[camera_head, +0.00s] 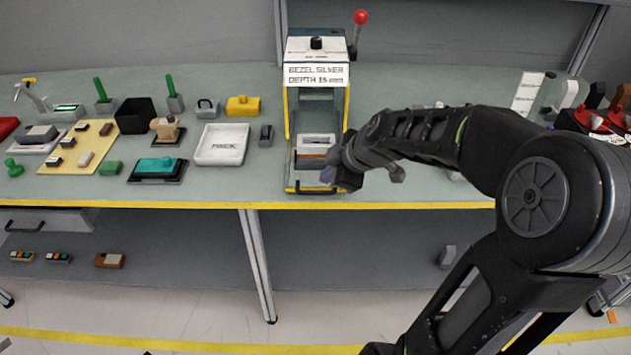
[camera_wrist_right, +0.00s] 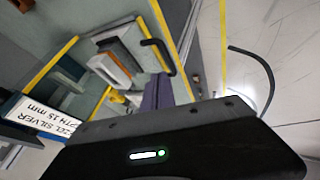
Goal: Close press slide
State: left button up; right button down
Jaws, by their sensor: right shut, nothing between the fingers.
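The press (camera_head: 317,47) stands at the back middle of the bench, with a sign reading "BEZEL SILVER" on its front and a red-knobbed lever. Its slide (camera_head: 291,188) reaches out towards the bench's front edge, with a black handle (camera_head: 315,191) at the near end. A grey, white and brown part (camera_head: 316,142) sits in it. In the right wrist view the handle (camera_wrist_right: 160,55) and part (camera_wrist_right: 109,69) also show. My right gripper (camera_head: 335,176) is shut and empty, at the slide's right front corner beside the handle; contact is unclear. My left gripper is out of view.
A white tray (camera_head: 221,145), a black bin (camera_head: 135,115) and a yellow mat (camera_head: 86,160) with small parts lie left of the press. Red pieces (camera_head: 603,119) lie at far right. My right arm covers much of the right bench. The bench edge is yellow.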

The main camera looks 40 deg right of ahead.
aim_at(308, 188)
jog(key=p+x, duration=0.1)
jog(key=x, duration=0.6)
jog(key=shift+w+f, duration=0.2)
jog(key=shift+f, duration=0.05)
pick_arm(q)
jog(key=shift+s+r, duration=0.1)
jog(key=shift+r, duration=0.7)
